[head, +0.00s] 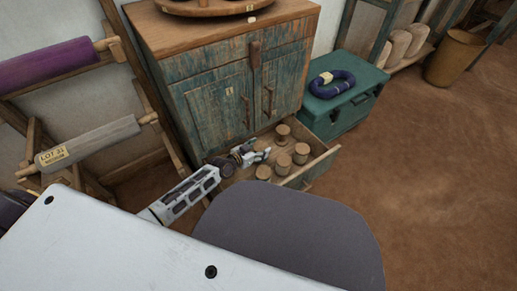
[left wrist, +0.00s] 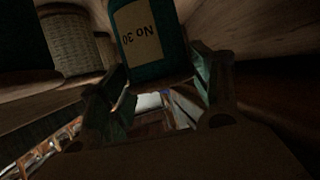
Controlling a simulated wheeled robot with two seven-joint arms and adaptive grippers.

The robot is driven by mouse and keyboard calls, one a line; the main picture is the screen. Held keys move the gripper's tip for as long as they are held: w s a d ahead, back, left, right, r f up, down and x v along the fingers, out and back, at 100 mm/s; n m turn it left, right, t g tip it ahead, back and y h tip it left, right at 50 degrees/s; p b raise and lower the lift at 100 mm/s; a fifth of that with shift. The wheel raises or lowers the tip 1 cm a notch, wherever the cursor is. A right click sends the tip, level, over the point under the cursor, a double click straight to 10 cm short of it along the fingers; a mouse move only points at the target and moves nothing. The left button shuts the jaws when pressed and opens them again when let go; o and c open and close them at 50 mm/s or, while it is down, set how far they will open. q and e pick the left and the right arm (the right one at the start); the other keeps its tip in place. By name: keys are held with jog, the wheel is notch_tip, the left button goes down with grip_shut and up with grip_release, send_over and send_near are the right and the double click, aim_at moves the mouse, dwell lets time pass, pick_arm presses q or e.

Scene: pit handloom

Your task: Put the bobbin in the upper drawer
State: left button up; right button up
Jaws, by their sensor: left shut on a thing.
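My left gripper (head: 265,154) reaches into the open drawer (head: 325,161) at the bottom of the worn blue-green cabinet (head: 212,105). In the left wrist view its fingers (left wrist: 160,88) are shut on a dark teal bobbin (left wrist: 150,45) with a tan "No 30" label that reads upside down. I cannot make out this bobbin in the head view. Several pale wooden bobbins (head: 301,153) stand in the open drawer around the gripper. Above the cabinet doors, the upper front panels (head: 200,62) look closed. My right gripper is not in view.
A teal chest (head: 340,105) with a dark blue coil (head: 333,84) on it stands right of the cabinet. A rack with cloth rolls (head: 88,143) is at the left. A round wooden tray (head: 205,6) is on the cabinet top.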

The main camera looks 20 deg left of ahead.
pick_arm(q)
jog(key=shift+f, duration=0.3)
jog(key=o, duration=0.7)
jog(key=shift+o, duration=0.6)
jog(key=shift+r, duration=0.15)
